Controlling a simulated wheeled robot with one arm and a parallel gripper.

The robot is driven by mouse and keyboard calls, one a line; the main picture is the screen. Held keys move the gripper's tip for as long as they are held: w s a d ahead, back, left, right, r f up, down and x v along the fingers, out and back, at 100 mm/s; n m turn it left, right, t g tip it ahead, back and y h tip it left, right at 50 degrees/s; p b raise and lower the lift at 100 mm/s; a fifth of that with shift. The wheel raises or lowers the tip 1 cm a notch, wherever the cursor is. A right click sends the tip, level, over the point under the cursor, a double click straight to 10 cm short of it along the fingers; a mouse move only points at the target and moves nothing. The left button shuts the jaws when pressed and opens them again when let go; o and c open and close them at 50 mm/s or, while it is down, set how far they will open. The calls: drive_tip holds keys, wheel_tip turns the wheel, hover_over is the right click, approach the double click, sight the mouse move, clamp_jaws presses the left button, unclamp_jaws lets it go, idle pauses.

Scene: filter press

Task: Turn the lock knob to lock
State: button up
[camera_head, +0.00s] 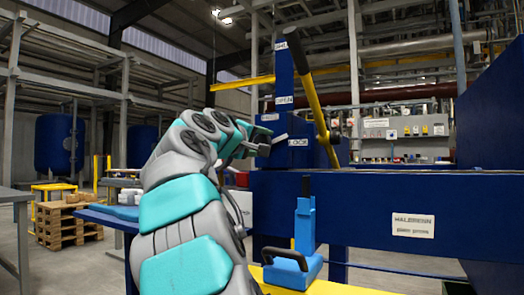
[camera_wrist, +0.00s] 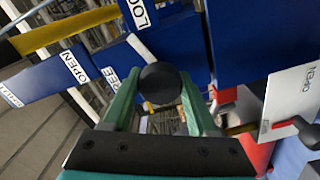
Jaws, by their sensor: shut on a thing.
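The lock knob (camera_wrist: 160,82) is a round black ball in the wrist view, between the green fingers of my gripper (camera_wrist: 160,98). My gripper is shut on it. White labels on the blue metal around it read "LOC…" (camera_wrist: 141,12), "OPEN" (camera_wrist: 73,67) and, partly hidden, "…REE" (camera_wrist: 112,79). In the head view my gripper (camera_head: 262,143) is at the blue post (camera_head: 284,75) of the press, and the knob is hard to make out there. The fingers and wrist hide part of the knob's mounting.
A yellow lever (camera_head: 312,95) slants beside the post. The press's blue beam (camera_head: 370,205) runs to the right with a white sign (camera_head: 413,225). A light-blue part (camera_head: 305,225) and a black handle (camera_head: 285,258) stand in front. Pallets (camera_head: 65,222) are at left.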

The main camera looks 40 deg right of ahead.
drive_tip(key=shift+w+f+m+b, duration=0.15)
drive_tip(key=shift+m+b, duration=0.25)
drive_tip(key=shift+m, duration=0.4)
drive_tip(key=shift+m+b, duration=0.6)
drive_tip(key=shift+m, duration=0.7)
drive_tip(key=o, duration=1.4)
drive_tip(key=shift+r, duration=0.2)
drive_tip(key=v, duration=0.8)
drive_tip(key=shift+d, duration=0.1)
